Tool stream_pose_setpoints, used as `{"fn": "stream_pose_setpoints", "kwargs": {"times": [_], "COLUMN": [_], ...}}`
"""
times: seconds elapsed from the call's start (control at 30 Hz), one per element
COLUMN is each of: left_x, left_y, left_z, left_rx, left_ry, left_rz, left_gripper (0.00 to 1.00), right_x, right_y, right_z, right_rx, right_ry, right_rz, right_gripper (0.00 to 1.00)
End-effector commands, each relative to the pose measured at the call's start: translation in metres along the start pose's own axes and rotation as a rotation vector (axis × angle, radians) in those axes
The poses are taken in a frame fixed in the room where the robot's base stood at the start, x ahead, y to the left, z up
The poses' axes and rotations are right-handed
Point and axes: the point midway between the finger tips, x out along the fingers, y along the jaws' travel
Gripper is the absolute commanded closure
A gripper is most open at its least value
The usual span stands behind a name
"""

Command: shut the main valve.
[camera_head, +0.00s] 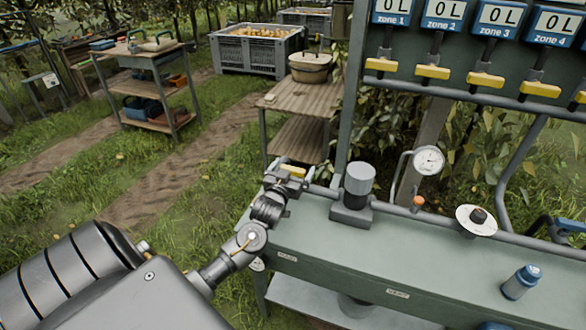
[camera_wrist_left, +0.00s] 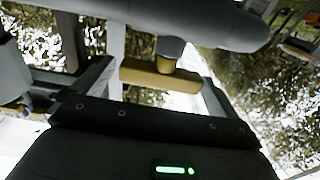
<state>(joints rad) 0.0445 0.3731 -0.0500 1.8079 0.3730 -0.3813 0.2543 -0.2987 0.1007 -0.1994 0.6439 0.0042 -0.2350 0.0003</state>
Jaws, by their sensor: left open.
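The main valve's yellow handle (camera_head: 293,170) shows at the left end of the pipe above the green bench, partly hidden by my left gripper (camera_head: 285,178). In the left wrist view the yellow handle (camera_wrist_left: 160,76) lies crosswise under the grey pipe (camera_wrist_left: 200,20), with a short stem joining them. My left gripper (camera_wrist_left: 158,88) is open, its two fingers on either side of the handle. Whether a finger touches it I cannot tell. My right gripper is not in view.
Several yellow zone levers (camera_head: 432,72) hang on the panel above. A wooden stand (camera_head: 296,98) is behind the left end.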

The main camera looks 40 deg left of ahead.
Motion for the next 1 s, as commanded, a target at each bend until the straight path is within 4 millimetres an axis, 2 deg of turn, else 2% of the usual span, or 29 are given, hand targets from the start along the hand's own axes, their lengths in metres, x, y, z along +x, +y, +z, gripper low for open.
{"fn": "stream_pose_setpoints", "kwargs": {"times": [0.3,0.63,1.0], "left_x": [0.0025,0.0023,0.0026], "left_y": [-0.0001,-0.0001,-0.0016], "left_z": [0.0005,0.0004,-0.0007], "left_rx": [0.0,0.0,0.004], "left_ry": [-0.001,-0.001,0.0], "left_rz": [0.0,0.0,0.067], "left_gripper": [0.03,0.46,0.46], "right_x": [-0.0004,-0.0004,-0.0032], "right_y": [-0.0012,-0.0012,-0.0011], "right_z": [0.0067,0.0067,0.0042], "right_rx": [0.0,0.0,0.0], "right_ry": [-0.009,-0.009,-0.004], "right_rz": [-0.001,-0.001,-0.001], "right_gripper": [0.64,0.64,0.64]}}
